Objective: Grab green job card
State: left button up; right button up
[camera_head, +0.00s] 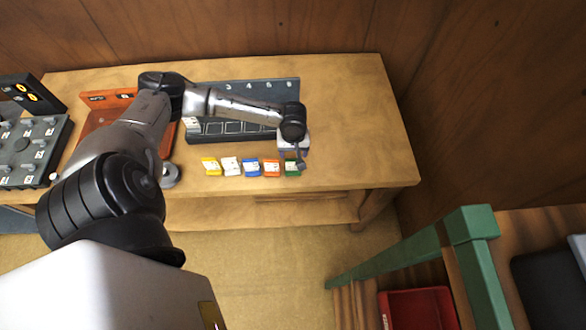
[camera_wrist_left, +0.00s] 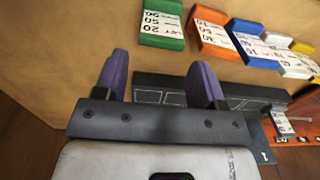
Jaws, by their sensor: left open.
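The green job card (camera_head: 292,169) lies on the wooden table at the right end of a row of coloured cards. My left gripper (camera_head: 292,152) is over the table at that end, just behind the card, and partly covers it in the head view. In the left wrist view the green card (camera_wrist_left: 161,22) shows its white printed label. It lies beyond the two purple fingertips of my left gripper (camera_wrist_left: 160,62), roughly in line with the gap between them. The fingers are apart with nothing between them. My right gripper is not in view.
Orange (camera_head: 271,168), blue (camera_head: 251,168), white (camera_head: 231,166) and yellow (camera_head: 211,166) cards lie left of the green one. A dark numbered rack (camera_head: 285,89) stands behind, with an orange tray (camera_head: 98,119) to its left. The table's right end is clear.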

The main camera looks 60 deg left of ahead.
aim_at(293, 159)
pick_arm(q)
jog(key=shift+s+f, duration=0.1)
jog(key=shift+f, duration=3.95)
jog(key=shift+c, duration=0.3)
jog(key=c, duration=0.5)
jog(key=shift+r, duration=0.1)
